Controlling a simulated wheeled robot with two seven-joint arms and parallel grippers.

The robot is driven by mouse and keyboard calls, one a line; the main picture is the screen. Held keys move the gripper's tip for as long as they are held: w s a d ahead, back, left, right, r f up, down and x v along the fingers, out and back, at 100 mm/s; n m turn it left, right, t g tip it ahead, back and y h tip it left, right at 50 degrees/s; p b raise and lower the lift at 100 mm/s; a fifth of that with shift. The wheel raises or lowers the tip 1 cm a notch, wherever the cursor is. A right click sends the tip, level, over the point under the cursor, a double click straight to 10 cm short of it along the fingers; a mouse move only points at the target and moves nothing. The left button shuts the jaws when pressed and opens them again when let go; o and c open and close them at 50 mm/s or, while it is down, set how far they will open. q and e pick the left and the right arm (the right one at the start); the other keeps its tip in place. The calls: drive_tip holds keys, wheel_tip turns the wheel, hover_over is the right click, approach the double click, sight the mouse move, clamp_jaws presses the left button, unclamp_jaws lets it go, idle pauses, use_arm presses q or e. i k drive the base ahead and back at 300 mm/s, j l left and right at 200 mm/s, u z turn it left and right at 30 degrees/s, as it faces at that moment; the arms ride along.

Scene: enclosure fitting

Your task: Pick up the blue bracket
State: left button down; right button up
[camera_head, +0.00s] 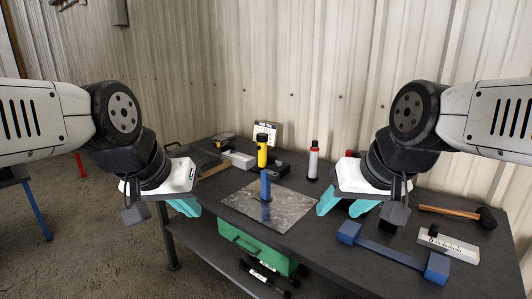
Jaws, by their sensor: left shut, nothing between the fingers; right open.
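A blue bracket (392,252), a bar with a block at each end, lies on the dark table at the front right. My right gripper (345,205) has teal fingers spread apart, with nothing seen between them. It is above the table, up and left of the bracket's left end block, and looks apart from it. My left gripper (187,207) has its teal fingers together and empty, near the table's left edge, far from the bracket. Another blue piece (265,186) stands upright on a metal plate (289,210) mid-table.
A yellow flashlight (262,151) and a white bottle with a red band (313,162) stand behind the plate. A hammer (458,213) and a pale block (447,245) lie right, near the bracket. A green drawer (255,250) is under the tabletop.

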sight(264, 196)
drive_tip(key=i+j+z, duration=0.1)
drive_tip(key=i, duration=0.35)
drive_tip(key=i+j, duration=0.2)
drive_tip(key=i, duration=0.25)
drive_tip(key=z, duration=0.05)
